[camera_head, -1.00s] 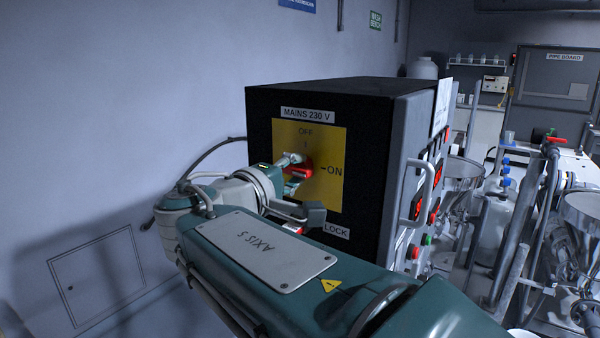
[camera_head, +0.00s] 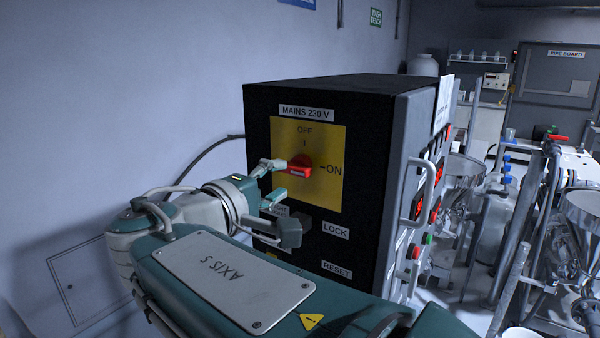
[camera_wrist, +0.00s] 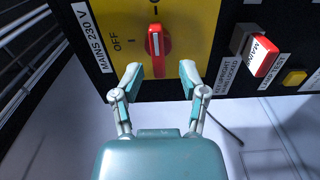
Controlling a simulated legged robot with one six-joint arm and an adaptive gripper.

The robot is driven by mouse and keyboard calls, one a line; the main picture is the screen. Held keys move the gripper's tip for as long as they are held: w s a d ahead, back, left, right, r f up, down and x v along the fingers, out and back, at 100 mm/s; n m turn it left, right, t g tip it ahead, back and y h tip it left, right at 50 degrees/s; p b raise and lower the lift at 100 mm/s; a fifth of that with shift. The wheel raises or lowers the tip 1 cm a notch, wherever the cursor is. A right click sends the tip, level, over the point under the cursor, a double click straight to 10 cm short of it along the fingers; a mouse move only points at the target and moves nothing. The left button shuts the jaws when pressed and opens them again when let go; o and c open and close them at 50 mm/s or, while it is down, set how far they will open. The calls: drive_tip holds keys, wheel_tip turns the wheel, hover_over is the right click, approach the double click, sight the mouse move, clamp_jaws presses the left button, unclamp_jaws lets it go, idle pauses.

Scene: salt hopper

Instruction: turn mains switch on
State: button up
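The mains switch is a red rotary handle (camera_head: 300,168) on a yellow plate (camera_head: 328,190) marked OFF at the top and ON at the right. The handle lies sideways, along the line of the ON mark. In the wrist view the handle (camera_wrist: 158,40) also lines up with the tick at the top of the picture, away from OFF at the left. My gripper (camera_head: 272,181) is open and empty, just in front of the handle. In the wrist view a gap shows between its fingertips (camera_wrist: 161,76) and the handle.
The black mains box (camera_head: 370,150) carries a LOCK label (camera_head: 335,231) and a RESET label (camera_head: 337,270) below the plate. A grey handle (camera_head: 424,190) sticks out from the box's right side.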

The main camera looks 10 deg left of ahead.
drive_tip(key=v, duration=0.7)
drive_tip(key=shift+a, duration=0.15)
drive_tip(key=shift+s, duration=0.1)
drive_tip(key=w+d+f+m+g, duration=0.2)
drive_tip(key=d+f+g, duration=0.25)
drive_tip(key=d, duration=0.55)
drive_tip(key=w+d+f+m+g, duration=0.1)
drive_tip(key=d+f+g, duration=0.2)
drive_tip(key=d+f, duration=0.5)
drive_tip(key=s+d+f+m+g+y, duration=0.3)
drive_tip(key=s+d+f+m+y, duration=0.3)
drive_tip(key=s+d+f+m, duration=0.4)
drive_tip(key=s+d+f, duration=0.1)
drive_tip(key=d+f, duration=0.1)
drive_tip(key=d, duration=0.2)
drive_tip(key=shift+s+f+m+y, duration=0.3)
drive_tip(key=shift+s+f+y, duration=0.1)
